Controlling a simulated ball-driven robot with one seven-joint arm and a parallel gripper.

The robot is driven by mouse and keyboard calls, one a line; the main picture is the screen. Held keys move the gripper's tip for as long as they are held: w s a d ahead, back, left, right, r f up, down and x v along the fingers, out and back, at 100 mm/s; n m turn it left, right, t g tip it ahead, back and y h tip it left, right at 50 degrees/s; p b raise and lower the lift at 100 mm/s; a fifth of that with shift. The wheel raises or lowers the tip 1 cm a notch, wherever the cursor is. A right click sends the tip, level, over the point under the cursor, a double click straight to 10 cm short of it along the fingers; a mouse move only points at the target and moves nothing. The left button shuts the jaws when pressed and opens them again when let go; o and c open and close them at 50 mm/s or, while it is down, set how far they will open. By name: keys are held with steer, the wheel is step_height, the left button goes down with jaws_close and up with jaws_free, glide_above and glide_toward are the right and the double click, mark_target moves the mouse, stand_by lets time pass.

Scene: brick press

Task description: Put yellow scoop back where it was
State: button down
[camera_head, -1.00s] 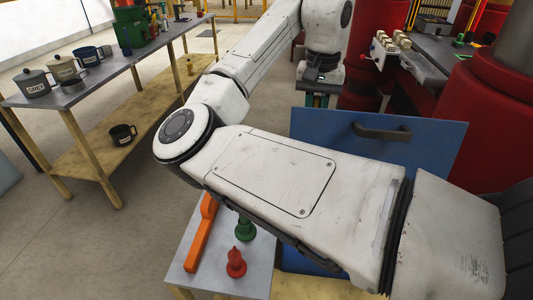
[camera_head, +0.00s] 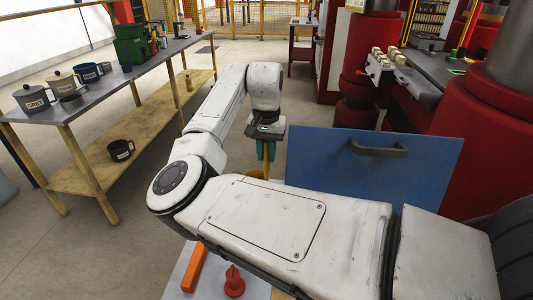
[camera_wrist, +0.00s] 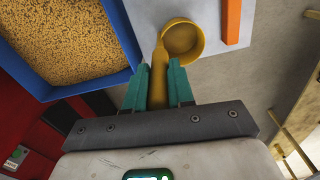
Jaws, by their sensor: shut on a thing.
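The yellow scoop (camera_wrist: 185,38) shows in the wrist view, its handle between the teal fingers of my gripper (camera_wrist: 158,78), which is shut on it. The scoop's round cup lies over or on the pale tabletop (camera_wrist: 215,10), between a blue bin of grain and an orange bar. I cannot tell whether the cup touches the tabletop. In the head view my gripper (camera_head: 265,150) points down left of a blue panel, with a bit of yellow handle below it. My arm hides the rest of the scoop and most of the tabletop.
The blue bin (camera_wrist: 88,88) of yellow grain is close beside the scoop. An orange bar (camera_wrist: 231,20) lies on the other side. A red cone-shaped piece (camera_head: 234,281) stands nearby. The blue panel (camera_head: 425,165) with a dark handle rises right of my gripper. A bench with mugs (camera_head: 88,72) is left.

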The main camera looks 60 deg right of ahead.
steer(key=shift+f, duration=0.45)
steer(key=c, duration=1)
jaws_free()
steer(key=shift+o, duration=0.2)
step_height(320, 180, up, 12)
steer(key=shift+r+b, duration=0.1)
steer(key=shift+b, duration=0.25)
